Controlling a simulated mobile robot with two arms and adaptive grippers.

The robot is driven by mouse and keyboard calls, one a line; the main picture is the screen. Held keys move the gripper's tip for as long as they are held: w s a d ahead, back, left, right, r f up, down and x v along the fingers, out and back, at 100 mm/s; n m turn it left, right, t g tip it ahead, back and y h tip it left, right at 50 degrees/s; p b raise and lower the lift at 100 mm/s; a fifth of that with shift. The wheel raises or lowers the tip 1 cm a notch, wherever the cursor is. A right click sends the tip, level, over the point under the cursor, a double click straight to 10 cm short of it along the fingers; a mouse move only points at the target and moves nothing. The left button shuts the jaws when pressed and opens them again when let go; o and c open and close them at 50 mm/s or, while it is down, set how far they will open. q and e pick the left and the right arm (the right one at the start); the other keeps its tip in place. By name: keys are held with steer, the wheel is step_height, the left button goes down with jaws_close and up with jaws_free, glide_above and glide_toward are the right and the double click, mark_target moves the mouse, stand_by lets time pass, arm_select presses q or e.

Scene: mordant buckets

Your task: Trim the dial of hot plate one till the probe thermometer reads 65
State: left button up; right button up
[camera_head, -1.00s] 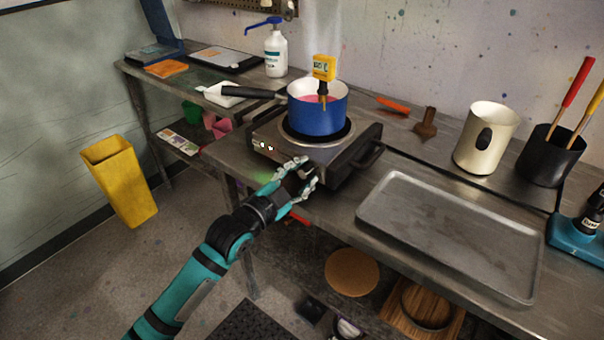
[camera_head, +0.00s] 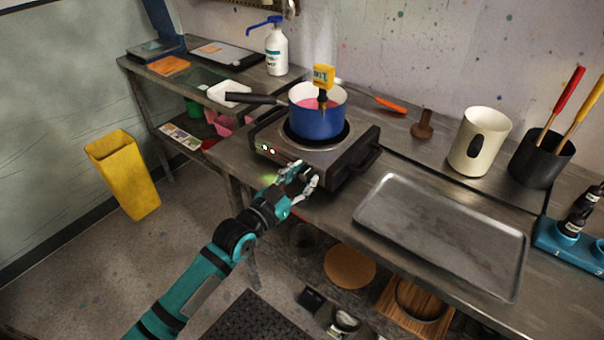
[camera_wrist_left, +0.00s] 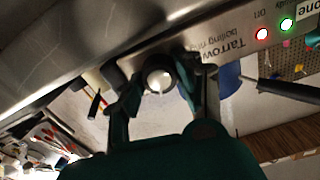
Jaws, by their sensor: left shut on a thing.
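The hot plate (camera_head: 345,165) stands on the steel bench with a blue saucepan (camera_head: 318,121) on its ring. The pan holds pink liquid, and faint haze rises above it. A yellow probe thermometer (camera_head: 323,74) stands in the pan; its digits are too small to read surely. My left gripper (camera_head: 302,178) is at the hot plate's front. In the left wrist view its fingers sit either side of the round dial (camera_wrist_left: 160,78), shut on it. A red light (camera_wrist_left: 262,34) and a green light (camera_wrist_left: 286,24) glow on the panel. My right gripper is not in view.
A bare metal tray (camera_head: 440,235) lies right of the hot plate. A cream canister (camera_head: 479,142) and a black tool pot (camera_head: 541,158) stand behind it. The pan's black handle (camera_head: 255,99) points left. A yellow bin (camera_head: 123,173) stands on the floor.

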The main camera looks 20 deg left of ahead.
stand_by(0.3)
arm_select(q)
steer(key=o, duration=1.1)
steer(key=shift+o, duration=0.2)
steer(key=v, duration=1.2)
